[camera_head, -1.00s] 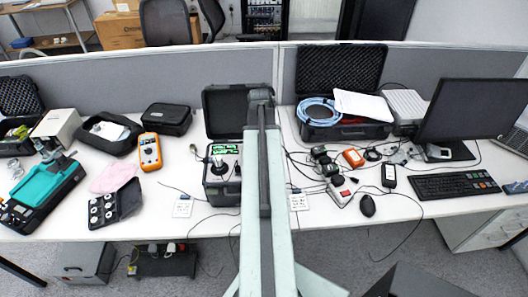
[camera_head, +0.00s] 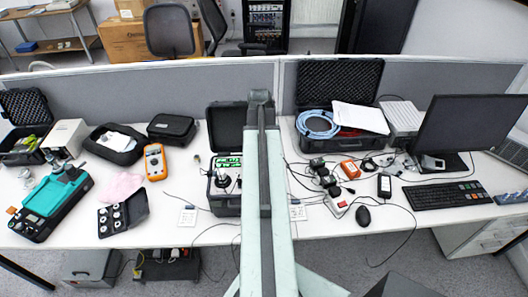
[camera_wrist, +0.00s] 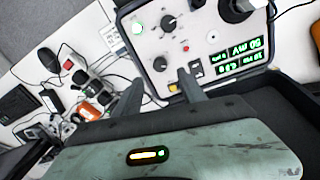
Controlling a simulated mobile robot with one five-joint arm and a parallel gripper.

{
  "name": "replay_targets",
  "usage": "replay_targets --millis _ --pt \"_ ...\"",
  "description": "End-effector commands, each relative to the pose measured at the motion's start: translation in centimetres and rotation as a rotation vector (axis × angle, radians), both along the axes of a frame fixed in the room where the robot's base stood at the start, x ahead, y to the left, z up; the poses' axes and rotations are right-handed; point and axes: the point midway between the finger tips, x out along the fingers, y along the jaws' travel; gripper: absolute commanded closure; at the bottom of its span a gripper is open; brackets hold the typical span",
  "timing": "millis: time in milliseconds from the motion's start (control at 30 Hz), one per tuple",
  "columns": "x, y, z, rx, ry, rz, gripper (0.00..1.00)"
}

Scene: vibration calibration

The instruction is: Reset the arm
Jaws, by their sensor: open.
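My gripper (camera_wrist: 160,86) shows in the wrist view with its two fingers apart and nothing between them. The fingers lie in front of the grey panel of the calibration device (camera_wrist: 205,35), which has knobs, a red button and lit green displays. In the head view my arm reaches straight forward over the desk and partly covers the same device (camera_head: 224,204) with its open black lid. My gripper cannot be made out in the head view.
A long white desk (camera_head: 330,227) stands before a grey partition. An orange multimeter (camera_head: 155,163), a teal instrument (camera_head: 50,195) and cases stand left. A toolbox with blue cable (camera_head: 318,124), loose cables, a mouse (camera_head: 363,216), keyboard (camera_head: 447,195) and monitor (camera_head: 470,125) stand right.

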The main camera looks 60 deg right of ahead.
Motion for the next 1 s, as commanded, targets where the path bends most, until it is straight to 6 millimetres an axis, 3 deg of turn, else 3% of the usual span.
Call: replay_targets --millis 267,367,433,500,667,700,767,833,900,1000 --pt "0.3 0.2 -0.1 0.000 0.000 0.005 0.52" --pt "2.8 1.9 -0.3 0.000 0.000 0.058 0.52" --pt "6.3 4.6 -0.7 0.001 -0.001 0.134 0.52" --pt "10.2 8.5 -1.0 0.000 0.000 0.228 0.52" --pt "16.9 18.3 -1.7 0.003 -0.003 0.433 0.52" --pt "18.2 21.0 -1.9 0.005 -0.005 0.487 0.52" --pt "20.0 25.6 -2.2 0.007 -0.007 0.578 0.52" --pt "21.6 31.4 -2.6 0.012 -0.009 0.695 0.52" --pt "22.5 37.2 -2.9 0.016 -0.012 0.813 0.52" --pt "22.6 44.0 -3.3 0.025 -0.017 0.959 0.52"
